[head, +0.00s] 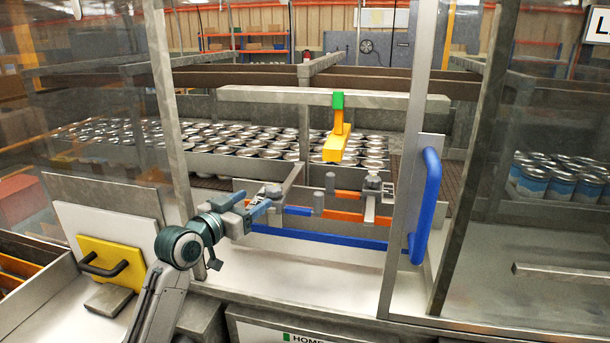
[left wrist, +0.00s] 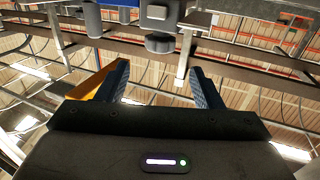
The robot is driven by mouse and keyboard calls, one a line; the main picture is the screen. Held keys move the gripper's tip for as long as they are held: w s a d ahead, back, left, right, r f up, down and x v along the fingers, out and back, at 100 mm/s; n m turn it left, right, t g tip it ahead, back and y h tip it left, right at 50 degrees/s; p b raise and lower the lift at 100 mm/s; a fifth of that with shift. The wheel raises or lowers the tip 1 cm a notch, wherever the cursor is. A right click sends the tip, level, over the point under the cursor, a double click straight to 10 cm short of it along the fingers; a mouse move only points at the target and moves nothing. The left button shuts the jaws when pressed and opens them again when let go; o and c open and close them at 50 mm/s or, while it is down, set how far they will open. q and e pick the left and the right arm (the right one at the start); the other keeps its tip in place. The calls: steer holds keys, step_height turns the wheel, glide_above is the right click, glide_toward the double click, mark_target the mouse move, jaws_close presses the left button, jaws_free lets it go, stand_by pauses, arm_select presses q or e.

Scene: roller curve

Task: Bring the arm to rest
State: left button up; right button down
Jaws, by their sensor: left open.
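My left arm comes in from the lower left in the head view. Its gripper (head: 264,206) is near the left end of the blue and orange guide rails, just inside the machine opening. Whether it touches the grey bracket beside it cannot be told. In the left wrist view the two blue-grey fingers of the gripper (left wrist: 158,88) stand wide apart, with nothing held between them. My right gripper is in neither view.
A door edge with a blue handle (head: 428,192) stands right of the opening. A yellow lever (head: 337,142) hangs from a grey crossbar (head: 390,101). Many cans (head: 262,143) fill the conveyor behind. A yellow plate with a dark handle (head: 112,262) is at lower left.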

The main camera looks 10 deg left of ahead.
arm_select(q)
steer(key=s+d+f+g+y, duration=0.1)
steer(key=s+f+g, duration=0.1)
steer(key=s+f, duration=0.35)
steer(key=s+d+f+g+y, duration=0.1)
steer(key=s+f, duration=0.1)
steer(key=f, duration=0.7)
steer(key=s+a+f+n+g+y, duration=0.1)
steer(key=s+f+g+y, duration=0.15)
steer(key=s+f, duration=0.65)
steer(key=s+f+n+g+y, duration=0.1)
steer(key=s+f+g, duration=0.3)
steer(key=s+f, duration=0.5)
steer(key=s+a+n+g+y, duration=0.15)
steer(key=s+g, duration=0.25)
steer(key=s, duration=1.3)
steer(key=a+f+g, duration=0.1)
steer(key=a+f, duration=0.2)
steer(key=f, duration=2.9)
steer(key=s+a+f+g, duration=0.1)
steer(key=s+f, duration=1.7)
steer(key=shift+s+a+f, duration=0.15)
steer(key=shift+f, duration=0.05)
